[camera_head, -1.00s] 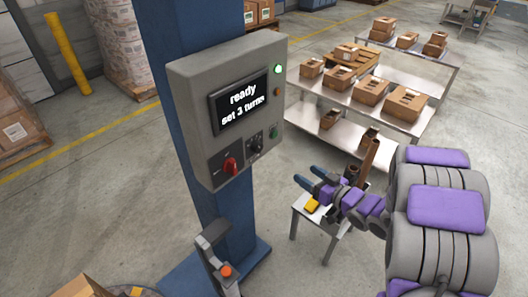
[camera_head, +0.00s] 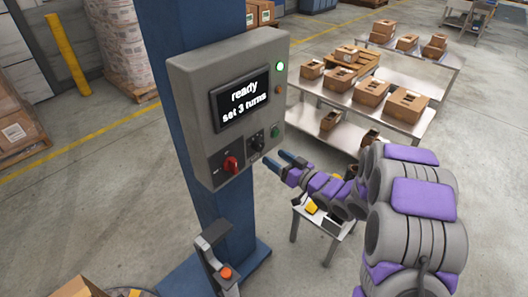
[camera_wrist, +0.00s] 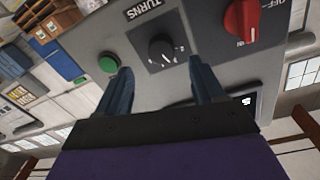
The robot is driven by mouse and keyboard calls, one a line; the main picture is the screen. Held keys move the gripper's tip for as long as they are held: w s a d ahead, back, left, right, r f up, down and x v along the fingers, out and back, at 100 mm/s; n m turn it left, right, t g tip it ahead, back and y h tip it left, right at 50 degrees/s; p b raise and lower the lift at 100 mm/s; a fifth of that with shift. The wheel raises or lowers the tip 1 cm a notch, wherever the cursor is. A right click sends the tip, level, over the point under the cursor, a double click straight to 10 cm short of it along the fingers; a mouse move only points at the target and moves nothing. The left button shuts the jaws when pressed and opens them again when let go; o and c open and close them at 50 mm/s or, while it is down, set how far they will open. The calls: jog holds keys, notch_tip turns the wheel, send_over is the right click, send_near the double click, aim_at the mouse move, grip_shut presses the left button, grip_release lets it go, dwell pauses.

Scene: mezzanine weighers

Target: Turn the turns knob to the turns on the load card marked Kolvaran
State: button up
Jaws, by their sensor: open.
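The grey control box (camera_head: 196,77) hangs on a blue post. Its screen (camera_head: 241,101) reads "ready" and "set 3 turns". The black turns knob (camera_head: 257,142) sits low on the panel, between the red switch (camera_head: 230,164) and the green button (camera_head: 274,132). In the wrist view the turns knob (camera_wrist: 161,49) lies under the label "TURNS", ahead of and between the fingertips. My gripper (camera_head: 279,162) is open and empty, just off the panel's lower right. Its two blue fingers also show in the wrist view (camera_wrist: 163,75). I cannot make out a load card marked Kolvaran.
A small table (camera_head: 339,227) with a yellow item (camera_head: 311,208) stands under my arm. Steel tables (camera_head: 420,128) with several cartons stand behind. A stalk with an orange button (camera_head: 226,272) rises below the box. A green lamp (camera_head: 280,67) is lit.

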aim_at(261, 148)
jog(key=shift+b+x, duration=0.5)
jog(key=shift+x, duration=2.7)
jog(key=shift+c, duration=0.4)
jog(key=c, duration=1)
jog(key=shift+o, duration=0.2)
jog(key=shift+n, duration=0.3)
jog(key=n+b, duration=0.1)
jog(key=n, duration=0.3)
jog(key=shift+f+n, duration=0.1)
jog(key=shift+n, duration=0.3)
jog(key=shift+n+b, duration=0.65)
jog(key=shift+n, duration=0.75)
